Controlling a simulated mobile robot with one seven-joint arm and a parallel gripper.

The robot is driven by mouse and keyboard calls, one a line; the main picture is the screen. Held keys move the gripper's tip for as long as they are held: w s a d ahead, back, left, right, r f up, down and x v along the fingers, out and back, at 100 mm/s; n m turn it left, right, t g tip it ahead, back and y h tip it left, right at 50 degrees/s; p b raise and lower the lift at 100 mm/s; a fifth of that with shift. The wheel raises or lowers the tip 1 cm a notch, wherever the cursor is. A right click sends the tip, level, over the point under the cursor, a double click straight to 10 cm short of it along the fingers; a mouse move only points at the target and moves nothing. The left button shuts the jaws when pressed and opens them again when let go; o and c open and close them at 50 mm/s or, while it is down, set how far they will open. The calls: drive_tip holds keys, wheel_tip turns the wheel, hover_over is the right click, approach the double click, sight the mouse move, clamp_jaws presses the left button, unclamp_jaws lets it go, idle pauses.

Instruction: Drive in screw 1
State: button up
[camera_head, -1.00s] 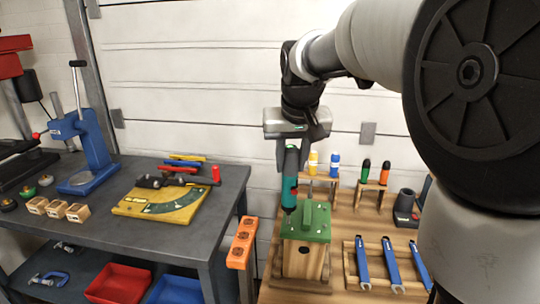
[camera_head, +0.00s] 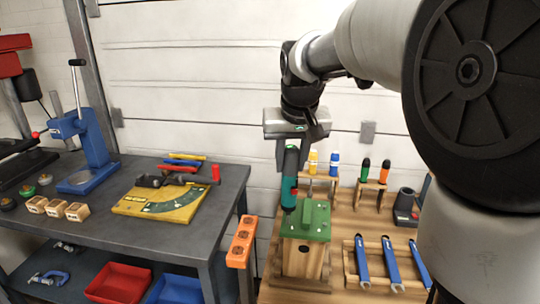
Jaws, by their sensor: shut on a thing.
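My gripper (camera_head: 291,146) is shut on a teal and black power screwdriver (camera_head: 289,190), held upright with its tip down. The screwdriver stands over the left part of the green lid (camera_head: 312,222) of a small wooden box (camera_head: 303,260) on the wooden workbench. The lid has a green raised block in its middle, just right of the screwdriver. Screw 1 cannot be made out; the tool's lower end meets the lid area and hides what lies under it.
A rack with yellow and blue-handled drivers (camera_head: 335,163) stands behind the box. Another rack (camera_head: 374,183) holds more drivers. Blue wrenches (camera_head: 392,264) lie in a wooden holder at right. An orange block (camera_head: 241,242) is at the grey table's (camera_head: 150,232) edge.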

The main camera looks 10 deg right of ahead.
sight(290, 144)
idle(0.4)
wheel_tip(290, 144, up, 7)
drive_tip(key=p, duration=0.6)
idle(0.5)
